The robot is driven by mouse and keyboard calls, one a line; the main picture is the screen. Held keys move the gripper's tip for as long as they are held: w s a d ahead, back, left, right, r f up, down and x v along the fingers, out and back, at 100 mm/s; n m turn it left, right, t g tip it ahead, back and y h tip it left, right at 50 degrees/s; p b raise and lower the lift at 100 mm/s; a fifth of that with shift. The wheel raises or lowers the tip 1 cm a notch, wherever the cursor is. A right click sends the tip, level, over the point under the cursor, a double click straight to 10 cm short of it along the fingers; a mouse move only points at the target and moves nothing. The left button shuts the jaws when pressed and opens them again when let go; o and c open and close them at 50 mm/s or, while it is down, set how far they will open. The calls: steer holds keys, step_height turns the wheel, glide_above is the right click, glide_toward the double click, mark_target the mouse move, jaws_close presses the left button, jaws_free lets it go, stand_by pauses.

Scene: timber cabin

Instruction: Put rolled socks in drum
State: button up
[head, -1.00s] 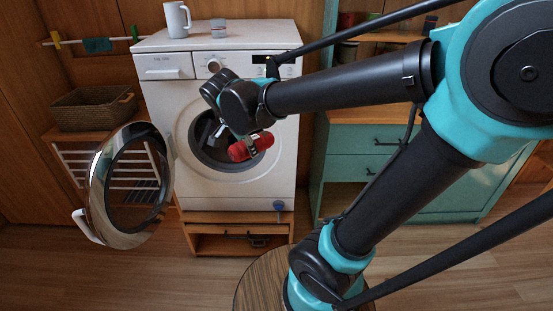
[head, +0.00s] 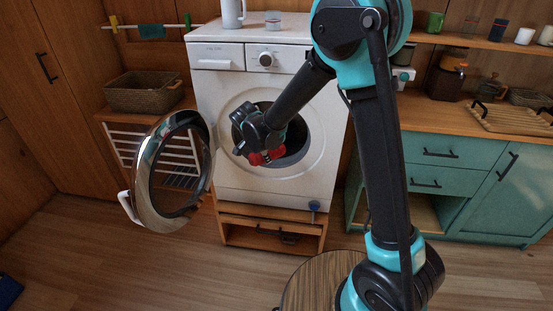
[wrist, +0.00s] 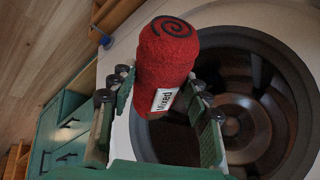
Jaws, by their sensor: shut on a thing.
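The rolled socks (head: 268,157) are a red roll with a white label. They also show in the wrist view (wrist: 168,55), where the end has a dark spiral. My gripper (wrist: 160,95) is shut on them, with its green fingers on either side of the roll. In the head view my gripper (head: 258,149) is in front of the washing machine's opening and partly hides the socks. The dark metal drum (wrist: 240,115) lies behind the socks in the wrist view. The drum opening also shows in the head view (head: 297,139), partly covered by my arm.
The white washing machine (head: 277,187) has its round door (head: 152,172) swung open to the left. A wicker basket (head: 145,92) is at left. Green cabinets (head: 455,180) stand at right.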

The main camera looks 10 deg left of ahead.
steer(key=a+f, duration=0.2)
steer(key=f, duration=0.1)
steer(key=a+f, duration=0.2)
steer(key=shift+w, duration=0.25)
steer(key=w+d+f+t, duration=0.1)
steer(key=w+d+t, duration=0.1)
steer(key=w, duration=0.8)
steer(key=w+d+f+t, duration=0.1)
steer(key=w+d, duration=0.1)
steer(key=w, duration=0.9)
steer(key=f, duration=0.2)
steer(key=w+f, duration=0.1)
steer(key=f, duration=0.2)
steer(key=w+f, duration=0.1)
steer(key=f, duration=0.2)
steer(key=shift+f, duration=0.1)
steer(key=shift+w+d+f, duration=0.1)
steer(key=shift+w+f, duration=0.15)
steer(key=shift+f, duration=0.4)
steer(key=shift+w+f, duration=0.2)
steer(key=shift+f, duration=0.45)
steer(key=shift+w+d+r+g, duration=0.1)
steer(key=shift+w+r+g, duration=0.15)
steer(key=shift+g, duration=0.15)
steer(key=shift+w+g, duration=0.45)
steer(key=shift+g, duration=0.55)
steer(key=shift+f, duration=0.8)
steer(key=shift+f, duration=0.15)
